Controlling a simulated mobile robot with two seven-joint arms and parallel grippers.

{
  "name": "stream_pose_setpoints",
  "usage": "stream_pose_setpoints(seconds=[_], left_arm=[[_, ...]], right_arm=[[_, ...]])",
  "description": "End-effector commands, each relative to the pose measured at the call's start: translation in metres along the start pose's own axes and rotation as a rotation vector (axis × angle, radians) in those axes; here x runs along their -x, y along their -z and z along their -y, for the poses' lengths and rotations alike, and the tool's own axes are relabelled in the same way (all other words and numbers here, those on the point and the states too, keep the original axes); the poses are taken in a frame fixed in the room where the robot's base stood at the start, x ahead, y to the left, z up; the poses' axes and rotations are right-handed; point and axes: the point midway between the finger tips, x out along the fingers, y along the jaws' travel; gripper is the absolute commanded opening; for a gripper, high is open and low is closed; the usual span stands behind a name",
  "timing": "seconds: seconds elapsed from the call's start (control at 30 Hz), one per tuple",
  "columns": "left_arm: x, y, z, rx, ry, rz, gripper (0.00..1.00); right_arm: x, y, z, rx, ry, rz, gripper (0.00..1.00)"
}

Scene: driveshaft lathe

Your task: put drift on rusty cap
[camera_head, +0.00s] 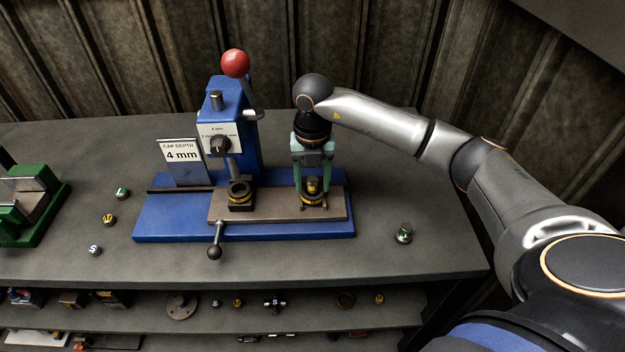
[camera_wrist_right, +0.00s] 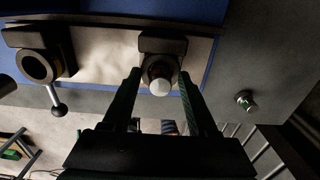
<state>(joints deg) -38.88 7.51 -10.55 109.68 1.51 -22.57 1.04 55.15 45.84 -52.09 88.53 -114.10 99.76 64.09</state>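My right gripper (camera_head: 312,186) comes down over the right holder (camera_head: 314,203) on the press's sliding plate. Its two teal fingers stand apart, one on each side of a small upright cylinder (camera_head: 312,184) with a yellowish mark, which may be the drift. In the right wrist view, this cylinder (camera_wrist_right: 160,84) shows a pale round top between the fingers (camera_wrist_right: 159,88), with narrow gaps beside it. It stands in or on the holder; what lies beneath it, including any rusty cap, is hidden. My left gripper is not in view.
The blue press (camera_head: 222,120) with a red-knobbed lever (camera_head: 235,63) stands left of my gripper. A second holder (camera_head: 240,194) sits under its ram. A short metal piece with a green-marked top (camera_head: 404,233) stands at right. Small lettered discs (camera_head: 109,219) lie left.

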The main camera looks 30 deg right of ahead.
Motion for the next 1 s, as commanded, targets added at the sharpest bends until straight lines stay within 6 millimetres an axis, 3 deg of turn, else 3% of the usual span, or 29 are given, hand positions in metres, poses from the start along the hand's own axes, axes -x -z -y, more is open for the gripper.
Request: stream_pose_setpoints(seconds=[0.33,0.8,1.0], left_arm=[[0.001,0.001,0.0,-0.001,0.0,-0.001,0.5],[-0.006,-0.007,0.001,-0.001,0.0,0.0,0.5],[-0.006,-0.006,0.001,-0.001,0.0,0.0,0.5]], right_arm=[[0.009,-0.001,0.0,-0.001,0.0,0.002,0.6],[0.102,-0.001,-0.001,0.0,-0.002,0.003,0.6],[0.121,0.0,0.0,-0.001,0.0,0.001,0.6]])
